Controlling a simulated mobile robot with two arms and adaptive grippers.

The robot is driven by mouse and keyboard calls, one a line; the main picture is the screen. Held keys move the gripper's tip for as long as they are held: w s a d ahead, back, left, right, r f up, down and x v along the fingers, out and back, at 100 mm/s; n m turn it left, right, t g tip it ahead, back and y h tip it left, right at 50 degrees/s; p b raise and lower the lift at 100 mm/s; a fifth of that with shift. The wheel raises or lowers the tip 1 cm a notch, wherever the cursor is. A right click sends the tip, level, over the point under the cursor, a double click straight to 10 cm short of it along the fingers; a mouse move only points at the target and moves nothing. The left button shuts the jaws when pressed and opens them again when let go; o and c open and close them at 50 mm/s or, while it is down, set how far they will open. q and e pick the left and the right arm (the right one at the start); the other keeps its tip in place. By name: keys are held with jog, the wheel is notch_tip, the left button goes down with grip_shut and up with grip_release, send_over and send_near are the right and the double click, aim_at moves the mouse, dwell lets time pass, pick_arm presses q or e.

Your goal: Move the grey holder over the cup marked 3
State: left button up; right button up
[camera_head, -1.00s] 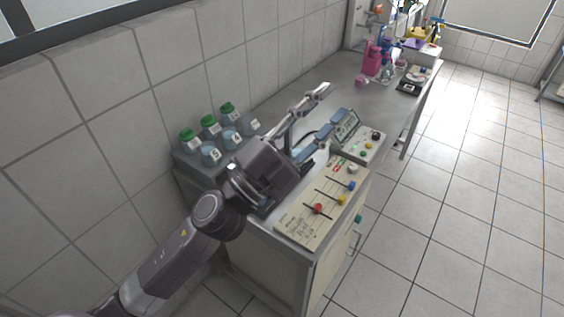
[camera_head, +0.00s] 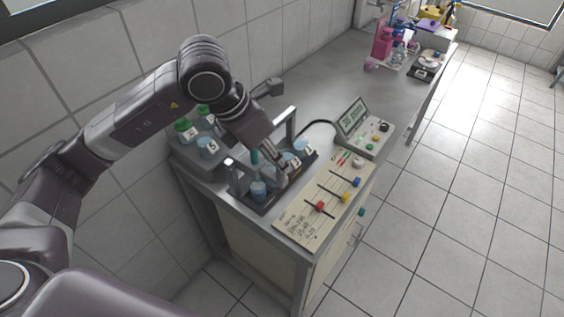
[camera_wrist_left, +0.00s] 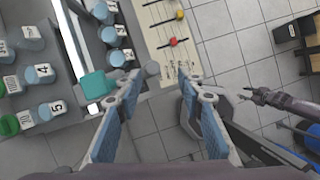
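I cannot clearly tell the grey holder from this frame. One blue cup (camera_head: 258,190) stands at the left end of the row, its mark unreadable; the others (camera_head: 291,160) are partly hidden by my gripper. A dark gripper-like shape (camera_wrist_left: 268,97) there seems to be my right gripper.
Cups and green-capped bottles (camera_head: 184,128) stand behind, at left. A slider panel (camera_head: 325,205) lies in front, and a display box (camera_head: 365,130) to the right. Pink and blue bottles (camera_head: 385,45) stand at the bench's far end.

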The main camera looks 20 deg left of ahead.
aim_at(257, 163)
pick_arm(q)
jog(key=shift+y, duration=0.3)
jog(key=p+x, duration=0.1)
jog(key=x, duration=0.3)
jog(key=a+p+x, duration=0.1)
jog(key=x, duration=0.1)
jog(key=shift+w+d+f+p, duration=0.1)
jog(key=shift+w+f+p, duration=0.1)
jog(key=shift+w+p, duration=0.1)
jog(key=shift+w+d+f, duration=0.1)
jog(key=shift+f, duration=0.4)
jog(key=shift+c, duration=0.6)
grip_shut()
